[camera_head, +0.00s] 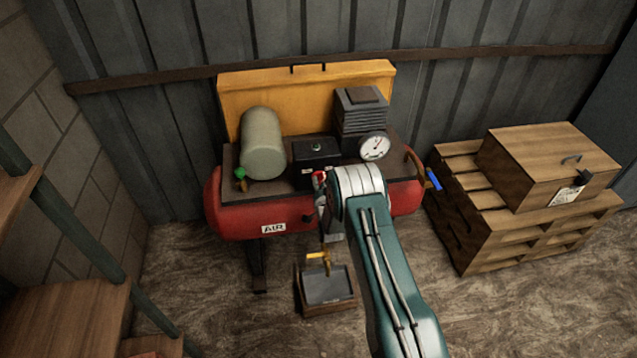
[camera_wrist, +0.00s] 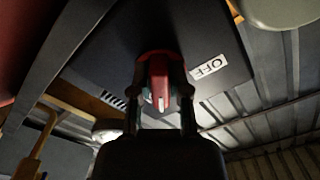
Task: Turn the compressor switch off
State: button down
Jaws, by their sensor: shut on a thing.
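The compressor (camera_head: 230,215) has a red tank marked AIR and stands against the wall. An OFF label (camera_wrist: 208,67) is to the right of the switch. My gripper (camera_wrist: 162,90) is shut on the switch, one finger on each side. In the head view my arm hides most of the gripper, and only a bit of red shows there.
A pressure gauge (camera_head: 375,146) and a finned motor block (camera_head: 360,112) are right of the switch box; a grey-green cylinder (camera_head: 262,142) is left. A small bin (camera_head: 328,287) is on the floor below. Pallets (camera_head: 475,230) with a wooden box (camera_head: 545,165) stand right. Wooden steps (camera_head: 65,315) are left.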

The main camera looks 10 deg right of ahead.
jog(key=n, duration=0.4)
jog(key=shift+d+f, duration=0.15)
jog(key=n, duration=0.8)
jog(key=shift+d+n, duration=0.15)
jog(key=shift+n, duration=2.05)
jog(key=c, duration=0.6)
grip_release()
